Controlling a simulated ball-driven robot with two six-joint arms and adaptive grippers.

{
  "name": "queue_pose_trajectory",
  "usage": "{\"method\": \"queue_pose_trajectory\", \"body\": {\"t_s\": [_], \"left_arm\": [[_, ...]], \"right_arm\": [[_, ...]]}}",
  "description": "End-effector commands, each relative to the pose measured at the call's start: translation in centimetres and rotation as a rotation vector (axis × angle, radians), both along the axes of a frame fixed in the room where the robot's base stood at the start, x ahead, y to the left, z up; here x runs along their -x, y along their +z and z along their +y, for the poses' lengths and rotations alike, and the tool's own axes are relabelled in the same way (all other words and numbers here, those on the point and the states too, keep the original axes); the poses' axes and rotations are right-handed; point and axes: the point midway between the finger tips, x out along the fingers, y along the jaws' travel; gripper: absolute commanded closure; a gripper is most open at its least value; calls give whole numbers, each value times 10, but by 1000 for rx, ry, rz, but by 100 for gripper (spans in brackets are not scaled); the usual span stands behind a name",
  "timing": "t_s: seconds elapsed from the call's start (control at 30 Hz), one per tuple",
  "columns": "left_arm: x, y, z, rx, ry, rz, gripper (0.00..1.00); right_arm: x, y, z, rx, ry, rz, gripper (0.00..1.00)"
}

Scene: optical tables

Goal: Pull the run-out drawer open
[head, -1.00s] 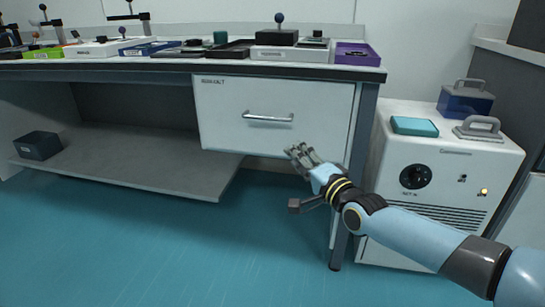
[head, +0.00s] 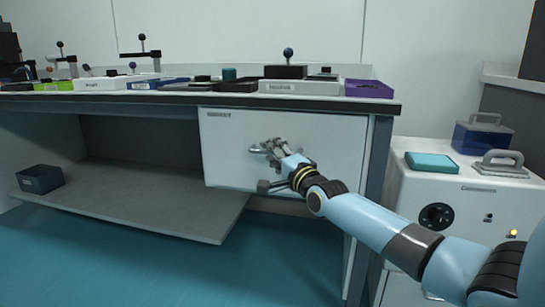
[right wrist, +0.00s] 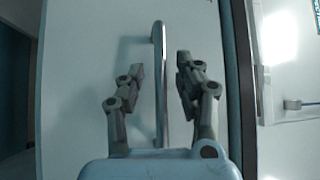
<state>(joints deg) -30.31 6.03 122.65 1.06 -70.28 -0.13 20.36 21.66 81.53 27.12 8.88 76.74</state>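The white run-out drawer (head: 228,165) sits under the table top, and its front looks flush with the frame, so it appears shut. Its metal bar handle (head: 256,150) is partly hidden behind my right gripper (head: 268,150). In the right wrist view the handle (right wrist: 158,60) stands upright between the two fingers of the gripper (right wrist: 160,75). The fingers are apart, with a gap on each side of the bar, so the gripper is open and not touching it there. My left gripper is not in view.
The table top (head: 230,101) carries trays and small devices, including a purple tray (head: 369,90). A white cabinet (head: 465,190) with a dial stands to the right, past the table leg. A dark box (head: 40,179) sits on the low shelf at left. The floor in front is clear.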

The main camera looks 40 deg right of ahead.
Motion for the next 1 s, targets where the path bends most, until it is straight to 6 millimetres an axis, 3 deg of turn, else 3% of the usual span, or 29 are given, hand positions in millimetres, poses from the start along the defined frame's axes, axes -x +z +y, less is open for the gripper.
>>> {"method": "queue_pose_trajectory", "body": {"t_s": [0.13,0.4,1.0], "left_arm": [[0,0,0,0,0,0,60],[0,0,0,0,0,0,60],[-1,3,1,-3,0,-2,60]], "right_arm": [[0,0,0,0,0,0,68],[0,0,0,0,0,0,100],[6,-1,6,-2,0,4,100]]}}
